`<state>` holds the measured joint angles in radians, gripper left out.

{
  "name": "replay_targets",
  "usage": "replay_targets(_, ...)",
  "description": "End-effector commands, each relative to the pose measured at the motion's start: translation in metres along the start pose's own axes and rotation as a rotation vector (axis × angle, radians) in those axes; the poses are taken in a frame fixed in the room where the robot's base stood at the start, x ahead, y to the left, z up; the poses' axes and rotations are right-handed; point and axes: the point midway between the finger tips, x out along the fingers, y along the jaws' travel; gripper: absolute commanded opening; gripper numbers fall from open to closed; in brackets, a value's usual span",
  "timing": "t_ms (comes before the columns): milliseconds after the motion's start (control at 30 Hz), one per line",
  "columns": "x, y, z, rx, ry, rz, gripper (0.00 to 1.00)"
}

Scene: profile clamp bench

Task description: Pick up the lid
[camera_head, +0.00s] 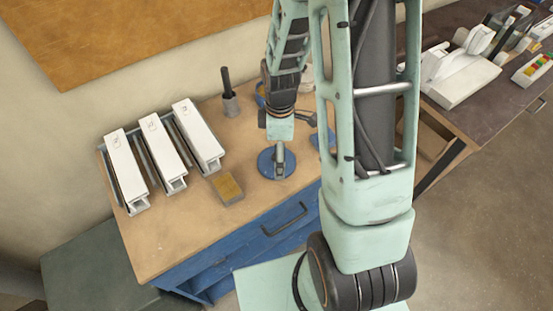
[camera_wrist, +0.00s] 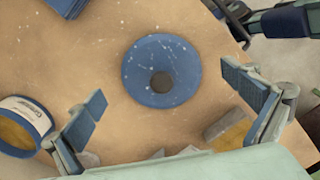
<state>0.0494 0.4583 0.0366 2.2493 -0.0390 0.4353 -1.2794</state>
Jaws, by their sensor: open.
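The lid (camera_wrist: 145,66) is a round, speckled blue disc with a dark round knob at its middle. In the wrist view it lies flat on the tan bench top, between and ahead of my open fingers. My gripper (camera_wrist: 163,82) has its two blue-padded fingers wide apart, with nothing between the pads. In the head view the lid (camera_head: 265,167) lies near the bench's front edge. My gripper (camera_head: 279,150) is over it, pointing down and covering part of it. The head view does not clearly show the height gap.
Three white profiles (camera_head: 160,140) stand on the bench at left. A yellow-topped block (camera_head: 228,187) lies left of the lid. A cup with a dark tool (camera_head: 230,104) stands behind. A round blue tin (camera_wrist: 22,122) is at left in the wrist view. Bare bench surrounds the lid.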

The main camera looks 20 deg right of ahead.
Motion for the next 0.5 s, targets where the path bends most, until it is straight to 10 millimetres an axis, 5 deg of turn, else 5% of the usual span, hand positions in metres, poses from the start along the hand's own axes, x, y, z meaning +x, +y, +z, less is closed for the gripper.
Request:
replay_targets(200, 0.020, 0.000, 0.000, 0.000, 0.000, -0.001, 1.00)
replay_targets(500, 0.023, 0.000, 0.000, 0.000, 0.000, 0.001, 0.99)
